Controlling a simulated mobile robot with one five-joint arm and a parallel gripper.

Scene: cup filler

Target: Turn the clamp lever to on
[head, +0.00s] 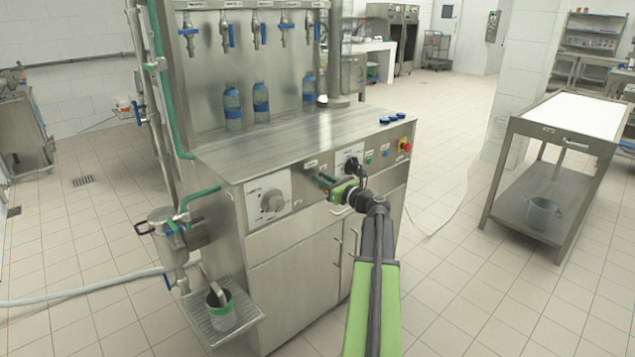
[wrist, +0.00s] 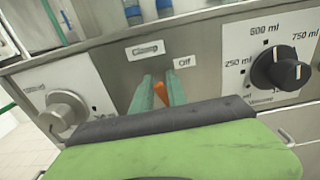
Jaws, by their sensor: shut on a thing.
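The clamp lever (wrist: 160,94) shows as an orange tip between my two green fingers in the wrist view. The rest of it is hidden by my gripper. My gripper (wrist: 162,88) is shut on the lever at the front panel. A "Clamp" label (wrist: 146,50) is above the lever, and an "Off" label (wrist: 184,62) is just to the right of the fingers. In the head view my gripper (head: 325,181) is at the machine's front panel, between two dials; the lever cannot be made out there.
A pale round knob (head: 272,201) is left of my gripper. A black dial with ml marks (wrist: 284,67) is to the right. An emergency stop (head: 405,145) is farther right. Bottles (head: 261,102) stand on the machine behind. A steel cart (head: 560,140) stands at the right, with free floor between.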

